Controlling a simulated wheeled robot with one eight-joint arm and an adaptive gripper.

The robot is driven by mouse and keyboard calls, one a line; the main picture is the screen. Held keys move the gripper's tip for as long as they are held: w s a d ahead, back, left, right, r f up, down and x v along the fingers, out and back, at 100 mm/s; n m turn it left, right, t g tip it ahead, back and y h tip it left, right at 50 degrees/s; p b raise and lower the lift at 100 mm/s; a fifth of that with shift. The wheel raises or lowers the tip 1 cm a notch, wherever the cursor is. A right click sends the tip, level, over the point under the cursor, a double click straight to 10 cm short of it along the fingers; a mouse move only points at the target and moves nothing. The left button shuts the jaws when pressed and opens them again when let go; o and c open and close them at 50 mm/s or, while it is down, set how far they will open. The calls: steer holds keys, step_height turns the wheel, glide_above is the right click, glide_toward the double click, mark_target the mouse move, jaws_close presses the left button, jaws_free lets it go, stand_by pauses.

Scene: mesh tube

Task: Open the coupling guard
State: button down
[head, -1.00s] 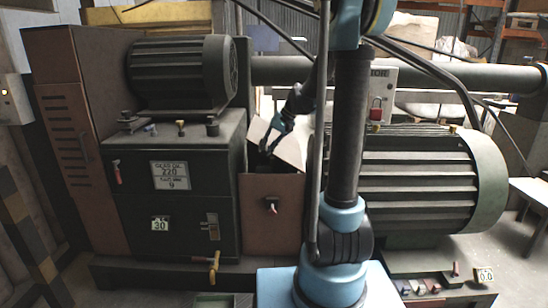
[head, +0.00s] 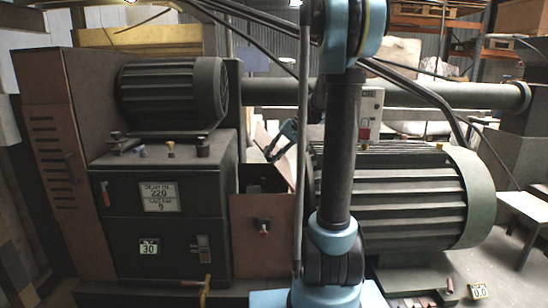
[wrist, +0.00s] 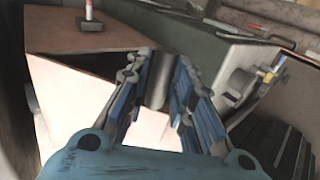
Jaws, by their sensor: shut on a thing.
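The raised, tilted lid (head: 262,137) shows behind the opening, partly hidden by my arm. My gripper (head: 283,138) is at the lid. In the wrist view my gripper (wrist: 158,75) is shut on a grey round bar (wrist: 160,80), seemingly the lid's handle. A pale panel lies beneath the fingers, and a red-and-white handle (wrist: 90,14) stands on a brown surface.
The gear housing (head: 200,225) stands close on the left with a smaller motor (head: 175,92) on top. The large ribbed motor (head: 400,200) is close on the right. A long horizontal pipe (head: 270,92) runs behind. My arm blocks part of the view.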

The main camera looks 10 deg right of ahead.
steer(key=shift+d+f, duration=0.25)
steer(key=shift+d, duration=0.05)
steer(key=c, duration=1.8)
jaws_free()
steer(key=o, duration=0.3)
steer(key=shift+w+d+f, duration=0.1)
steer(key=shift+w+d, duration=0.05)
steer(key=shift+w, duration=0.05)
steer(key=shift+o, duration=0.2)
steer(key=shift+a, duration=0.25)
step_height(320, 180, up, 10)
steer(key=shift+c, duration=0.6)
